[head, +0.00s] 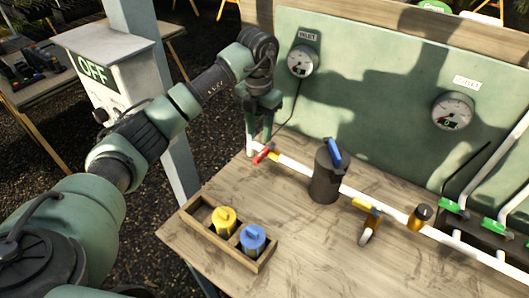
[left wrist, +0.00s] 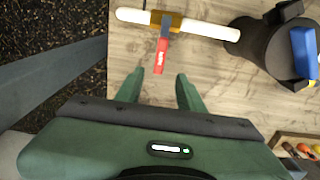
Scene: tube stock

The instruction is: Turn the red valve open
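The red valve handle (head: 263,154) is on the white pipe (head: 295,164) near its left end. In the left wrist view the red handle (left wrist: 161,57) points across the pipe, from a brass valve body (left wrist: 172,22). My left gripper (head: 260,130) points down, just above the handle in the head view. In the left wrist view the left gripper (left wrist: 160,76) has its two fingers apart, with nothing between them; the handle's end lies just beyond the fingertips. I cannot tell the exact height gap. My right gripper is not in view.
A black canister (head: 325,180) with a blue lever (head: 334,152) stands right of the valve. Farther right is a yellow-handled valve (head: 366,213). A wooden tray (head: 232,250) holds yellow and blue cartridges. The green back panel (head: 385,70) carries gauges. An OFF sign (head: 93,69) is at left.

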